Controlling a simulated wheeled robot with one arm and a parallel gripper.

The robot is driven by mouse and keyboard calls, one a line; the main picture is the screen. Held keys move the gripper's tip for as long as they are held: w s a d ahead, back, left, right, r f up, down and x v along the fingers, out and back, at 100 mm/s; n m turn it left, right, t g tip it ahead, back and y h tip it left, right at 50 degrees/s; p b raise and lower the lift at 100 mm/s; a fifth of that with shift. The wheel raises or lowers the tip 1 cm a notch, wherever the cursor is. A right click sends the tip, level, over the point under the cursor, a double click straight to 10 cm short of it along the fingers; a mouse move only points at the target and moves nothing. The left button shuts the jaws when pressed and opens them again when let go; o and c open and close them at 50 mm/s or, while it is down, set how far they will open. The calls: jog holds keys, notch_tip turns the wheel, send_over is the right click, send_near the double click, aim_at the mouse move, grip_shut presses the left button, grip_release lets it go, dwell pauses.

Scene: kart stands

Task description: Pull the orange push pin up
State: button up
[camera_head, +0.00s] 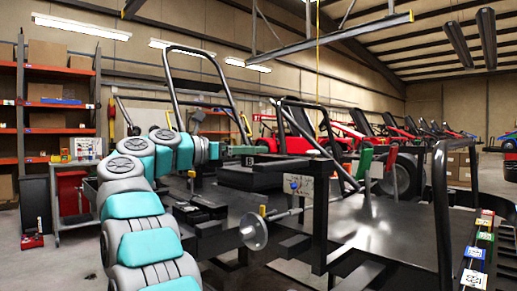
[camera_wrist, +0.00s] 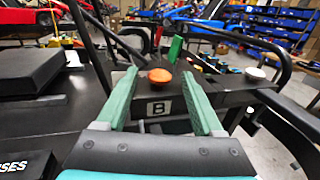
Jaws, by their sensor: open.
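The orange push pin (camera_wrist: 159,76) shows its round orange top in the wrist view, at the far edge of a dark bar with a white "B" label (camera_wrist: 160,109). My gripper (camera_wrist: 159,73) is open, with one green finger on the left of the pin and the other on the right. Gaps show between the pin and both fingers in this view; I cannot tell how far beyond the fingertips it is. In the head view the "B" label (camera_head: 249,161) shows near the end of my arm, but I cannot make out the pin there.
A black box (camera_wrist: 35,72) lies on the left in the wrist view. A green upright piece (camera_wrist: 175,48) and a round white knob (camera_wrist: 255,75) stand beyond the bar. Black bent tubes (camera_head: 200,55) rise around the stand. A shelf with boxes (camera_head: 48,100) is at far left.

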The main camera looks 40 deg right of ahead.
jog(key=shift+s+d, duration=0.2)
jog(key=shift+d, duration=1)
grip_shut()
dwell(0.6)
